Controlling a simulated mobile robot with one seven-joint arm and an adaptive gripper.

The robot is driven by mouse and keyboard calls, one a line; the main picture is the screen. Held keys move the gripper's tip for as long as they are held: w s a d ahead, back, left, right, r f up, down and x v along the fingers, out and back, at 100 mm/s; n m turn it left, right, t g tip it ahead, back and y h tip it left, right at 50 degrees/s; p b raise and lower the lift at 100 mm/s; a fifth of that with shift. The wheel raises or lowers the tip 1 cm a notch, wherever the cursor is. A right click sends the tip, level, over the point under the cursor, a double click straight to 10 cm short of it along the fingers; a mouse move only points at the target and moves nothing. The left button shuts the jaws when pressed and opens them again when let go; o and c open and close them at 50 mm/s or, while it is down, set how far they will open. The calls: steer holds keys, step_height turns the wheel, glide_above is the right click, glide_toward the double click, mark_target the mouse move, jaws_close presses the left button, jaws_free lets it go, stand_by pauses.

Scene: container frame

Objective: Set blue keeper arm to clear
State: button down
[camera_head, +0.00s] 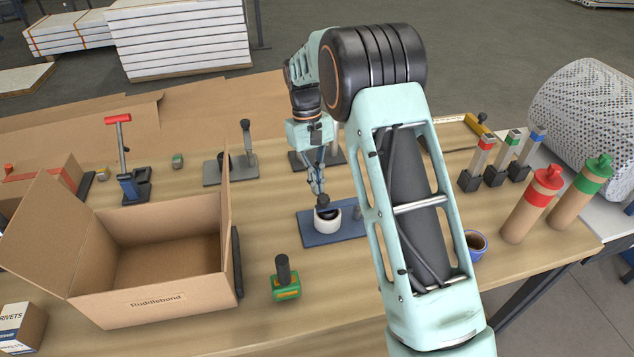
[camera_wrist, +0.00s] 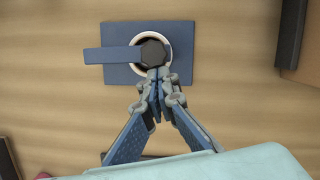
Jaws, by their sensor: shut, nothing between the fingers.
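The blue keeper arm (camera_wrist: 108,55) is a flat bar in the wrist view. It runs left from a dark knob (camera_wrist: 154,52) over a pale ring (camera_wrist: 139,70), and its end reaches past the left edge of the blue base plate (camera_wrist: 120,76). In the head view the blue plate (camera_head: 312,239) lies on the table with the white ring (camera_head: 327,225) and dark knob (camera_head: 323,201) on it; the bar is not clear there. My gripper (camera_wrist: 158,74) is shut and empty, with its fingertips at the knob's near side. Whether they touch it cannot be told.
An open cardboard box (camera_head: 150,270) stands left of the plate. A green block with a black handle (camera_head: 285,285) is in front, and a blue mug (camera_head: 476,244) to the right. Grey (camera_head: 215,174) and dark fixtures stand behind. Bare table surrounds the plate's front.

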steer(key=shift+s, duration=0.1)
steer(key=shift+s+n+b, duration=0.35)
steer(key=shift+s+n, duration=0.55)
steer(key=shift+n, duration=0.1)
steer(key=s+d+n+t+h+p, duration=0.1)
steer(key=s+d+n+t, duration=0.2)
steer(key=s+d+n, duration=0.6)
steer(key=shift+s+d+n+p, duration=0.3)
steer(key=shift+s+n, duration=0.05)
steer(key=shift+n, duration=2.35)
steer(key=shift+d, duration=0.1)
